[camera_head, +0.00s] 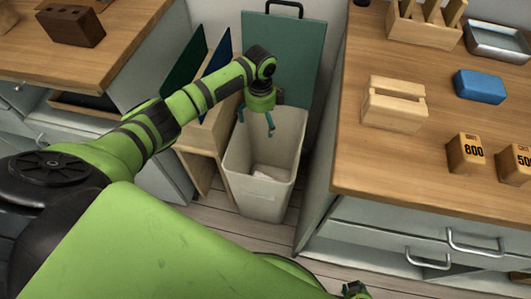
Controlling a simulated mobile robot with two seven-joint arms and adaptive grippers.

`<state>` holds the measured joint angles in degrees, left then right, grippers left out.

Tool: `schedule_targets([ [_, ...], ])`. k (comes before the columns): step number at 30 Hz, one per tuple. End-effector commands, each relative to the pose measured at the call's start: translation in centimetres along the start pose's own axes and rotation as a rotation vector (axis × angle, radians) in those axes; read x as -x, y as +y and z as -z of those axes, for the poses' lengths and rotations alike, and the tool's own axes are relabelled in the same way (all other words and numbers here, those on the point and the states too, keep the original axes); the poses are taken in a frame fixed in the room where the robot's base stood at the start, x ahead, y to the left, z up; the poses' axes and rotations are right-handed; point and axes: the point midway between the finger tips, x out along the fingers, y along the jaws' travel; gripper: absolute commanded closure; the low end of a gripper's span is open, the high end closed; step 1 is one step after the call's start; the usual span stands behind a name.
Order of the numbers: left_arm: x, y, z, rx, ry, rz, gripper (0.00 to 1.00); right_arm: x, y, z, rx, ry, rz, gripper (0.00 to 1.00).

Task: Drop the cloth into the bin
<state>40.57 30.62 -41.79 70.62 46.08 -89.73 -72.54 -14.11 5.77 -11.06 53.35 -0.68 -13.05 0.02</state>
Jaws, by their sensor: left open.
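The bin (257,199) is a tall beige container standing on the floor between two wooden-topped counters. A crumpled white piece that looks like the cloth (268,172) lies low inside the bin, partly hidden by the front wall. My left gripper (256,122) hangs above the bin's opening, pointing down. Its two teal fingers are apart with nothing between them.
Upright boards (284,55) and a wooden rack (205,140) stand behind and left of the bin. The right counter (380,165) holds a wooden holder (394,104), a blue block (479,86) and numbered blocks. A brown block (70,26) sits on the left counter.

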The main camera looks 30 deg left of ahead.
Motion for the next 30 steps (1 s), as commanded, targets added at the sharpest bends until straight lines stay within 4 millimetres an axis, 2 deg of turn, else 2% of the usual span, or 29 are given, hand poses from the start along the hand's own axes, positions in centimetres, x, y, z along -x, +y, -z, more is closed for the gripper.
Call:
schedule_targets([
  [5, 1.1, -0.1, 0.0, -0.001, 0.000, 0.004, 0.00, 0.0, 0.0, 0.0, 0.000, 0.000, 0.000, 0.60],
  [15, 8.0, -0.1, 0.0, -0.002, 0.000, 0.005, 0.00, 0.0, 0.0, 0.0, 0.000, 0.000, 0.000, 0.60],
  [21, 11.0, -0.1, 0.0, 0.000, 0.000, 0.002, 0.00, 0.0, 0.0, 0.0, 0.000, 0.000, 0.000, 0.60],
  [30, 12.1, 0.0, 0.0, 0.000, 0.000, 0.000, 0.00, 0.0, 0.0, 0.0, 0.000, 0.000, 0.000, 0.60],
])
